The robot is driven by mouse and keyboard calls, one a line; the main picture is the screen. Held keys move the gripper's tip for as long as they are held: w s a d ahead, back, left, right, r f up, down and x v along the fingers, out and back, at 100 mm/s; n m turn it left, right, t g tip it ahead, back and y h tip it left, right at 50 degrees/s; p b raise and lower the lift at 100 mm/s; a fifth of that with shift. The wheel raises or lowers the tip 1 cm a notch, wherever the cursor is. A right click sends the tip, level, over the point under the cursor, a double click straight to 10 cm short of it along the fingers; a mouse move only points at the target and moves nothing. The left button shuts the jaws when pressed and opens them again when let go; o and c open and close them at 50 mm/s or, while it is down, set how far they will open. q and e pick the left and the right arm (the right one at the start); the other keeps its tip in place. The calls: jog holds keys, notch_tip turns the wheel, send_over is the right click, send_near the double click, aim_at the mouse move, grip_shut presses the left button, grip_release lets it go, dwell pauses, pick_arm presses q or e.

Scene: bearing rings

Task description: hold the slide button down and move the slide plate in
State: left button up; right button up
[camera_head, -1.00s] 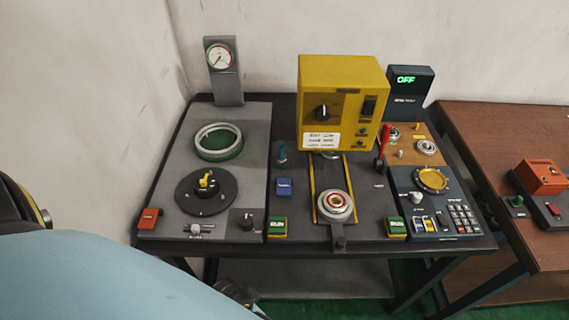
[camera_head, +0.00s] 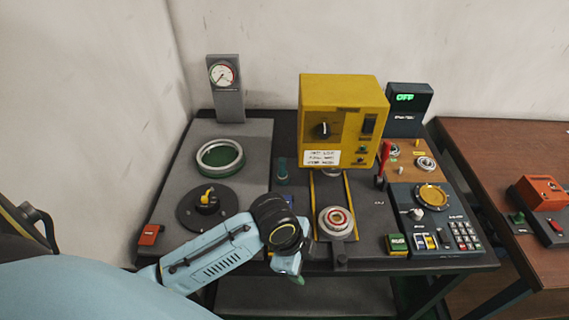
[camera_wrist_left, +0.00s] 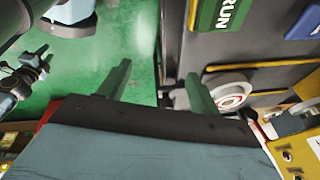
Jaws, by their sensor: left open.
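The slide plate, with a silver ring with a red band (camera_head: 336,222) on it, lies at the front end of a track with yellow rails (camera_head: 352,201). A dark knob (camera_head: 341,252) sticks out at the plate's front. The ring also shows in the left wrist view (camera_wrist_left: 232,90). A blue button (camera_head: 289,200), probably the slide button, is partly hidden by my left arm; it shows in the left wrist view (camera_wrist_left: 303,24). My left gripper (camera_head: 296,272) is at the table's front edge, left of the plate; its fingers (camera_wrist_left: 160,88) are open and empty.
A yellow machine (camera_head: 341,100) stands over the back of the track. A red lever (camera_head: 383,158) and a green RUN button (camera_head: 397,243) are to the right. Another RUN button (camera_wrist_left: 222,25) is by my left gripper. A teal knob (camera_head: 281,172) stands left of the track.

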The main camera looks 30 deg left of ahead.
pick_arm(q)
jog(key=w+a+r+m+g+y, duration=0.3)
jog(key=w+a+r+m, duration=0.95)
jog(key=m, duration=0.25)
notch_tip(320, 180, down, 13)
jog(key=shift+w+f+b, duration=0.15)
jog(key=shift+f+b, duration=0.05)
jog(key=shift+b, duration=0.4)
jog(key=c, duration=1)
jog(key=shift+c, duration=0.2)
